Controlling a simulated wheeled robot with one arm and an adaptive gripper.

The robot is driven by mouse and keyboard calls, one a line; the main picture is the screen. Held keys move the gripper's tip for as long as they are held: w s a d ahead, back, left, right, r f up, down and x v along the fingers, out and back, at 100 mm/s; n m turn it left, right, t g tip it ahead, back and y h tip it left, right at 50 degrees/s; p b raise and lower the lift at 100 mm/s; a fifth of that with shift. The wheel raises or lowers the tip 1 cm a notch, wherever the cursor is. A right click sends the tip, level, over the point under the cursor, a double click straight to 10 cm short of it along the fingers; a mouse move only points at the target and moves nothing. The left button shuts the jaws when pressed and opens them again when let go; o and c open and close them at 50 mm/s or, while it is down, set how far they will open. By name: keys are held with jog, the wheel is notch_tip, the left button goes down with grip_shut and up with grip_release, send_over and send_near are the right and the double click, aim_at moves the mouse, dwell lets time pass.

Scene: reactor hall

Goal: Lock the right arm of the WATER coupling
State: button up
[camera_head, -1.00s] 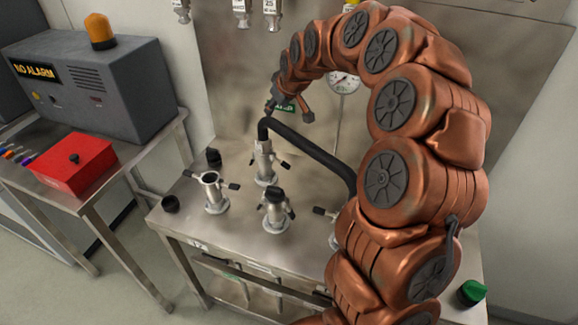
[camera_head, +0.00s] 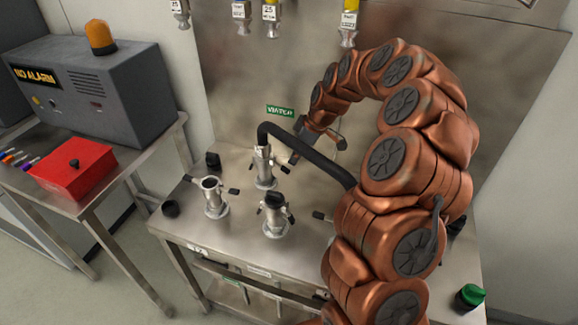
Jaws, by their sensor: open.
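The WATER coupling (camera_head: 265,172) is a metal fitting standing on the steel bench, below a green WATER sign (camera_head: 280,111) on the back panel. A black hose (camera_head: 310,149) comes out of its top and runs right, behind my arm. Its right arm (camera_head: 285,169) has a black tip and sticks out to the right. I cannot tell whether it is folded in fully. My gripper (camera_head: 317,150) is open and empty, its fingers spread above and right of the coupling, near the hose. It looks apart from the right arm. The gripper's exact depth is unclear.
An uncoupled open fitting (camera_head: 214,198) and a black-capped fitting (camera_head: 274,215) stand in front of the coupling. A green cap (camera_head: 470,296) sits at the bench's right. A red box (camera_head: 72,170) and a grey alarm unit (camera_head: 95,85) are on the left table.

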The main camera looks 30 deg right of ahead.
aim_at(287, 170)
jog(key=shift+p+x, duration=1.25)
jog(key=shift+x, duration=2.25)
grip_shut()
